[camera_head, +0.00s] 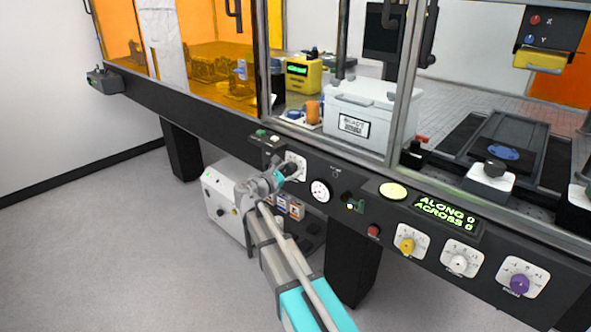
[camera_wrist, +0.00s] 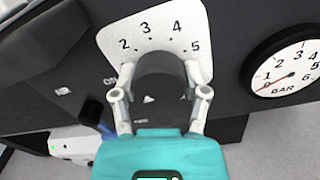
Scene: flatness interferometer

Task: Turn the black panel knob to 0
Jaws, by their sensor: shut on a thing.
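The black panel knob (camera_wrist: 165,72) sits on a white dial plate (camera_wrist: 150,32) on the dark front panel. Numbers 2, 3, 4 and 5 show on the plate in the wrist view; the 0 mark is hidden. My gripper (camera_wrist: 161,90) is shut on the black knob, one finger on each side. A small pale triangle shows on the knob's face, but I cannot tell which number the knob points to. In the head view, my gripper (camera_head: 283,174) reaches the knob (camera_head: 291,168) at the left part of the panel, and the plate (camera_head: 301,163) is partly covered.
A round pressure gauge (camera_wrist: 291,74) is right of the knob. Farther right are a red button (camera_head: 373,231), a display (camera_head: 446,213) reading ALONG 0, ACROSS 0, and yellow (camera_head: 407,244), white (camera_head: 458,262) and purple (camera_head: 520,284) knobs. A white box (camera_head: 228,205) stands below the panel.

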